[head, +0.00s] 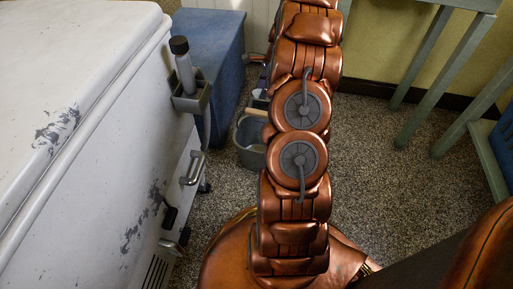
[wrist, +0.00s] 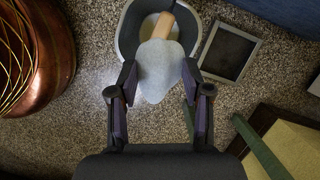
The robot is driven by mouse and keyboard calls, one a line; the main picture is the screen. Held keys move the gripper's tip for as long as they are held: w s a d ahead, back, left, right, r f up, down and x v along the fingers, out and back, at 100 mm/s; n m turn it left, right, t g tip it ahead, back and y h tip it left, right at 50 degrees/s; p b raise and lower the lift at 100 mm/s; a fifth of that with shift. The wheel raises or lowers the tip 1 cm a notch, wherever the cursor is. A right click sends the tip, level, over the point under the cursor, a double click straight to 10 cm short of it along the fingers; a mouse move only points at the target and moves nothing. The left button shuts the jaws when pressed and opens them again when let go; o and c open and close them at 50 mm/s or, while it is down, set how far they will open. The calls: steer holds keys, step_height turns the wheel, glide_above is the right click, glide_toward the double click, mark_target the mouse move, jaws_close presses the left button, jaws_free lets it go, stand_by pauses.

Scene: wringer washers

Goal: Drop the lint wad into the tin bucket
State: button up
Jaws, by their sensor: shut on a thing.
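The lint wad (wrist: 160,72) is pale grey and soft-looking in the wrist view. My gripper (wrist: 160,76) is shut on it, with one finger at each side. The tin bucket (wrist: 129,32) is a grey round pail at the top of the wrist view. The wad overlaps the bucket's near rim in the picture, and how high it hangs above is hard to tell. A tan wooden cylinder (wrist: 168,24) shows within the bucket's opening. In the head view the bucket (head: 250,157) stands on the floor, partly hidden behind my arm, and my gripper is hidden there.
A worn white machine (head: 75,150) fills the left of the head view, with a blue box (head: 222,50) behind it. Green table legs (head: 420,60) stand at right. A grey-framed dark square (wrist: 229,52) lies right of the bucket. Speckled floor (head: 370,160) between is clear.

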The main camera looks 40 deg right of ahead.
steer(key=shift+f+b, duration=1)
steer(key=shift+f, duration=0.45)
steer(key=o, duration=1)
steer(key=shift+r, duration=0.2)
steer(key=v, duration=1.1)
steer(key=shift+s+d+r, duration=0.1)
steer(key=shift+d+r, duration=0.1)
steer(key=shift+r, duration=0.15)
